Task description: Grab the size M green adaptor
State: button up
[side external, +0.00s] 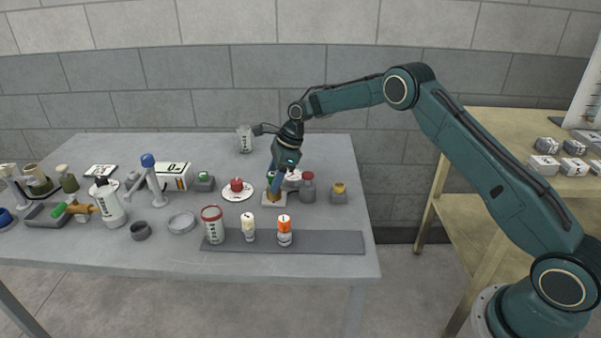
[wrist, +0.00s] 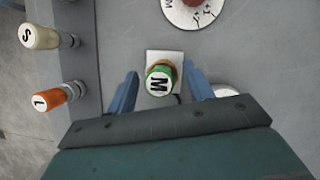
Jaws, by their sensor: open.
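The green adaptor (wrist: 159,80) has a white top marked M and stands on a small pale square base (wrist: 152,58) in the wrist view. My gripper (wrist: 163,78) is open, with one blue finger on each side of the adaptor.
A cream bottle marked S (wrist: 38,36) and an orange one marked L (wrist: 58,96) stand on a dark mat (side external: 330,242). A white disc with a red piece (side external: 237,187) is to the left. A grey red-topped container (side external: 308,188) stands close on the right.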

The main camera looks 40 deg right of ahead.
aim_at(274, 173)
grip_shut()
jog(key=shift+r, duration=5.05)
